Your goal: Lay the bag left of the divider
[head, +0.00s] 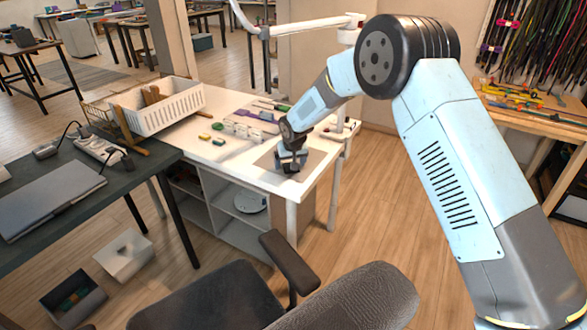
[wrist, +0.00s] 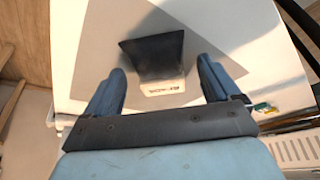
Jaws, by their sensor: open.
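The dark bag (wrist: 152,52), with a pale printed label at its near end, lies on a grey mat (wrist: 215,35) on the white table. My gripper (wrist: 160,70) is open, with one finger on each side of the bag. A gap shows between the bag and the right finger; the left finger is closer to it. In the head view my gripper (head: 291,160) is low over the mat and mostly hides the bag. A low pale piece (head: 250,125) on the table, left of my gripper, may be the divider, but I cannot tell for sure.
A white slotted basket (head: 165,112) stands at the table's left end. Small yellow and green items (head: 212,133) lie between it and my gripper. A dark desk (head: 60,190) with a laptop is at the left. Chairs (head: 220,295) stand in front.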

